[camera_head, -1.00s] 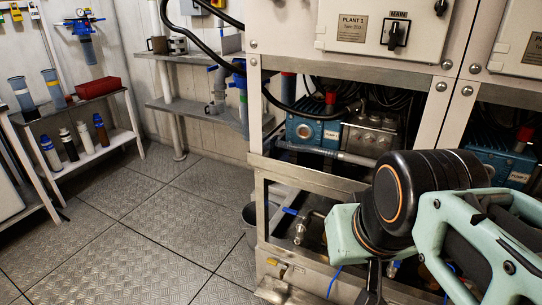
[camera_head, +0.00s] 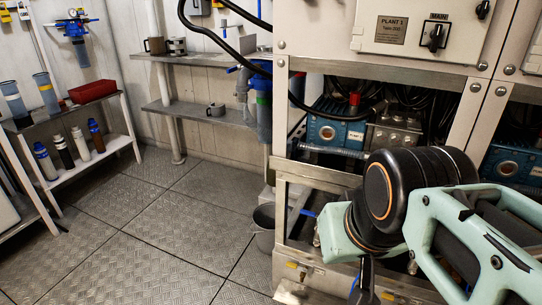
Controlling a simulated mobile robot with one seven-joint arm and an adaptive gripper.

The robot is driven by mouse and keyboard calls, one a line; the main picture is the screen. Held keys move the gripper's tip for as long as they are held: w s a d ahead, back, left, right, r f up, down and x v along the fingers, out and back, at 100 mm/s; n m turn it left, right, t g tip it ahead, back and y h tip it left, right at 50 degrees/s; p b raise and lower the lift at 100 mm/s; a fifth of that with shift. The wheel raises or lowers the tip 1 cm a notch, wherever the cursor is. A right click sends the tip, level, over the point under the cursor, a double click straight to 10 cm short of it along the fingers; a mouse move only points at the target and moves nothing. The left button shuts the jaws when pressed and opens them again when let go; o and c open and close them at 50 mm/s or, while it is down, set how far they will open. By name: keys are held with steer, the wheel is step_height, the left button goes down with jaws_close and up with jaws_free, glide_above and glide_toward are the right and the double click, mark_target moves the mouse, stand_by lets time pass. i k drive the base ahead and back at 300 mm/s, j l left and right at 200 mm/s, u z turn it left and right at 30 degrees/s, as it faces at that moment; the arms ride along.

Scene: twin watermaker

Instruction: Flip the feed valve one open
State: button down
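A valve with a blue lever (camera_head: 306,212) sits low inside the Plant 1 steel frame (camera_head: 281,190). My arm hides most of it, and only part of the lever shows at the left edge of my wrist. No label on it can be read, so I cannot tell whether it is feed valve one. My gripper (camera_head: 366,283) hangs at the bottom of the view, in front of the frame's lower part. Only a dark part of it shows below my wrist, and its fingertips cannot be made out. I see nothing held in it.
A blue pump (camera_head: 333,132) sits on the frame's middle shelf, below the Plant 1 panel (camera_head: 417,30) with its MAIN switch. A dark bucket (camera_head: 264,225) stands on the floor beside the frame. The floor (camera_head: 165,225) to the left is clear, up to the bottle rack (camera_head: 120,143).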

mark_target(308, 212)
steer(key=i+j+z, duration=0.1)
steer(key=j, duration=0.4)
steer(key=i+j+z, duration=0.1)
steer(key=j, duration=0.45)
steer(key=i+j+z, duration=0.1)
steer(key=j, duration=0.4)
steer(key=i+j+z, duration=0.1)
steer(key=i+j, duration=0.2)
steer(key=i+j+z, duration=0.15)
steer(key=j, duration=0.3)
steer(key=i+j+z, duration=0.1)
steer(key=i, duration=0.4)
steer(key=i+j+z, duration=0.1)
steer(key=i, duration=0.4)
steer(key=i+j+u, duration=0.25)
steer(key=k+l+z, duration=0.2)
steer(key=k+j, duration=0.05)
